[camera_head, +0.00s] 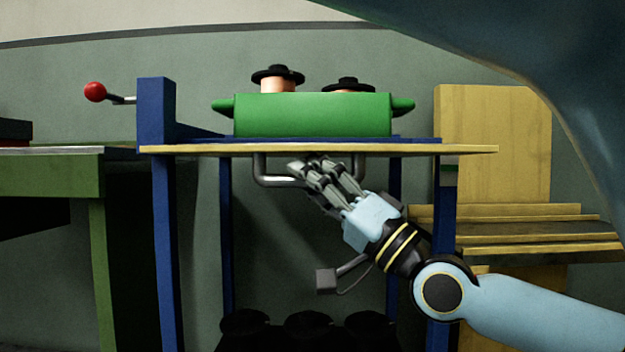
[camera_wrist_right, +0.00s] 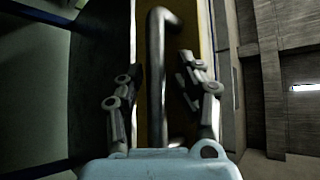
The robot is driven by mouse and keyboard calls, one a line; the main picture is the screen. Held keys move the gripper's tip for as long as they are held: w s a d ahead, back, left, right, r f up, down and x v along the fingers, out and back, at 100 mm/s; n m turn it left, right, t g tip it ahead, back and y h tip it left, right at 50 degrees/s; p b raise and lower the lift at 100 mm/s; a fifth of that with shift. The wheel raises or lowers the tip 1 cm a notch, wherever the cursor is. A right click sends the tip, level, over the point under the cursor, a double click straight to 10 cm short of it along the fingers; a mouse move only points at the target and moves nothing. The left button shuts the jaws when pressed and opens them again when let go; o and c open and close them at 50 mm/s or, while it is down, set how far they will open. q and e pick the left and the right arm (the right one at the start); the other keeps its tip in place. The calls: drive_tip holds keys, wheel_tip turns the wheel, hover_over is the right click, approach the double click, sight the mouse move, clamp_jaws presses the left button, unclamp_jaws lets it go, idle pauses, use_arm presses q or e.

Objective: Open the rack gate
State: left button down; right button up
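The rack has blue posts (camera_head: 165,220) and a long, thin yellow-edged board (camera_head: 225,149) across its front, which looks like the gate. A grey bar handle (camera_head: 265,172) shows just below that board. My right gripper (camera_head: 308,168) is at the right part of the handle and hides some of it. In the right wrist view the handle (camera_wrist_right: 157,60) runs between the spread fingers of my gripper (camera_wrist_right: 162,90), in front of the yellow panel (camera_wrist_right: 185,30). The fingers are open around the bar, with gaps on both sides. My left gripper is in neither view.
A green bin (camera_head: 315,115) holding spools (camera_head: 278,80) stands on top of the rack. A red-knobbed lever (camera_head: 95,92) sticks out at the left post. A green table (camera_head: 50,175) is at left and yellow boards (camera_head: 490,140) at right. Dark round objects (camera_head: 308,322) sit below.

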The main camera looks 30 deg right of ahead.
drive_tip(key=shift+r, duration=0.1)
drive_tip(key=v, duration=1.2)
idle(0.4)
